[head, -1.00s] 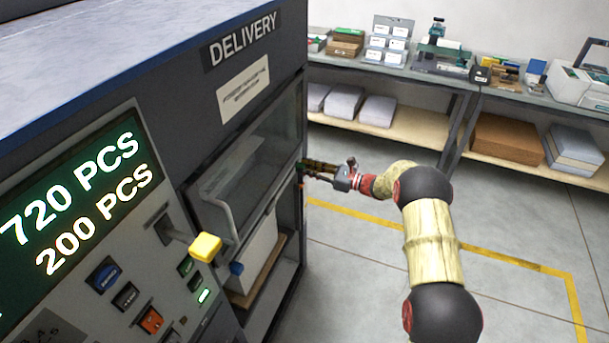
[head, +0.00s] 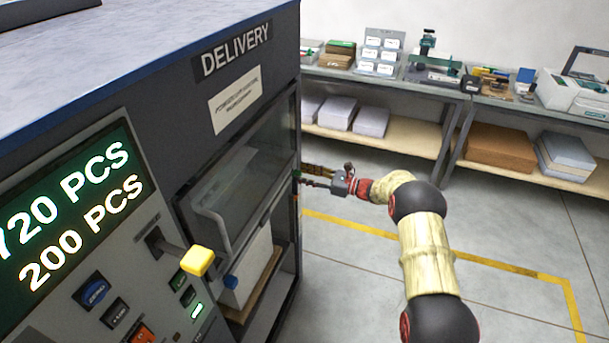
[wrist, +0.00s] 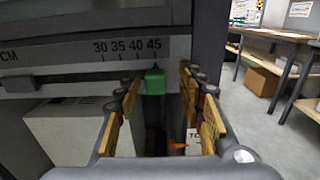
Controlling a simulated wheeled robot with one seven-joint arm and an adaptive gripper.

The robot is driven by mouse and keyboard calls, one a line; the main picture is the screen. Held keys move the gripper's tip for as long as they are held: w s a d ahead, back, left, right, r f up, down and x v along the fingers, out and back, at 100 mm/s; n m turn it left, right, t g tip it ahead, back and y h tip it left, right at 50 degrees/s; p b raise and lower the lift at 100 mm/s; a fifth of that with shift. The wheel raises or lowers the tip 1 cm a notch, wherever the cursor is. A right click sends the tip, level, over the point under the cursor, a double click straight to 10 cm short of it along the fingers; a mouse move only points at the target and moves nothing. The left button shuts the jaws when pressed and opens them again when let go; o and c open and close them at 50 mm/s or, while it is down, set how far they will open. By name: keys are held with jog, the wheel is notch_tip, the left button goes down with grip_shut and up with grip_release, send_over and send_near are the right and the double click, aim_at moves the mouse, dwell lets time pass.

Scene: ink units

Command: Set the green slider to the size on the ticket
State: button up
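The green slider (wrist: 154,82) hangs under a grey ruler (wrist: 75,52) marked 30, 35, 40 and 45, with CM at its left end. It sits at about the 45 mark. My gripper (wrist: 161,82) is open, with one finger on each side of the slider; I cannot tell whether either touches it. In the head view my gripper (head: 318,178) is at the right side of the delivery machine (head: 285,60), its tips hard to make out. A white card (wrist: 194,138) with cut-off dark print shows low between the fingers. No size is readable on it.
The machine's front has a lit counter screen (head: 70,205), a yellow-knobbed lever (head: 197,261) and buttons. A glazed delivery bay (head: 245,175) is beside them. A shelf bench (head: 450,95) with boxes stands at the back right. The floor right of my arm is clear.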

jog(key=v, duration=1.2)
dwell(0.3)
